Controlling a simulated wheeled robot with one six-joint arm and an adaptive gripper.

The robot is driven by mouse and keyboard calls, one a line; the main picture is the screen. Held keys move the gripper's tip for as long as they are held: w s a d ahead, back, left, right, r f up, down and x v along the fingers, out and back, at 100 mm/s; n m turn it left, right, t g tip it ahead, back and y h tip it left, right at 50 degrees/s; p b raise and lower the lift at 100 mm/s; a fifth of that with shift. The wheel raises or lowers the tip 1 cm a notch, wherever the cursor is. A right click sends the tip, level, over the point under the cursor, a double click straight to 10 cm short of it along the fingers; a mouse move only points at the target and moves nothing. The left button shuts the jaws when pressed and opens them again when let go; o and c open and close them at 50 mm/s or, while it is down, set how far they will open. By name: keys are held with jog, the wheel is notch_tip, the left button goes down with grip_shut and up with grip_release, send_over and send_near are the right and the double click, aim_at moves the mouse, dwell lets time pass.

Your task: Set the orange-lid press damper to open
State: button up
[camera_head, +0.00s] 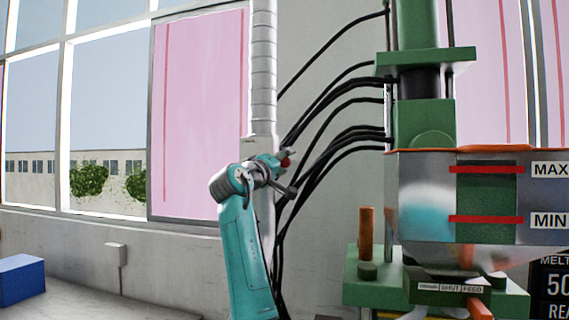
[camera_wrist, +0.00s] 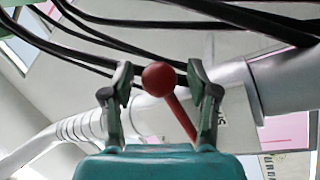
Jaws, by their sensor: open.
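The damper's red ball knob (camera_wrist: 159,77) and its slanting red lever (camera_wrist: 181,118) show in the wrist view, in front of a pale box with partly hidden lettering on the duct. My gripper (camera_wrist: 158,84) is open, with one finger on each side of the knob and gaps visible on both sides. In the head view the red knob (camera_head: 286,162) shows small at my gripper (camera_head: 284,158), in front of the grey ribbed duct (camera_head: 263,80). The orange-lid press hopper (camera_head: 425,170) stands at right. The damper's setting cannot be read clearly.
Several black hoses (camera_head: 330,92) run from the green press column (camera_head: 424,120) behind my gripper. An orange post (camera_head: 366,232) and a label plate reading SHUT and FEED (camera_head: 450,287) are below the hopper. A blue box (camera_head: 20,280) lies far left.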

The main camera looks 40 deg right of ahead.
jog(key=shift+d, duration=0.15)
jog(key=shift+c, duration=0.2)
grip_shut()
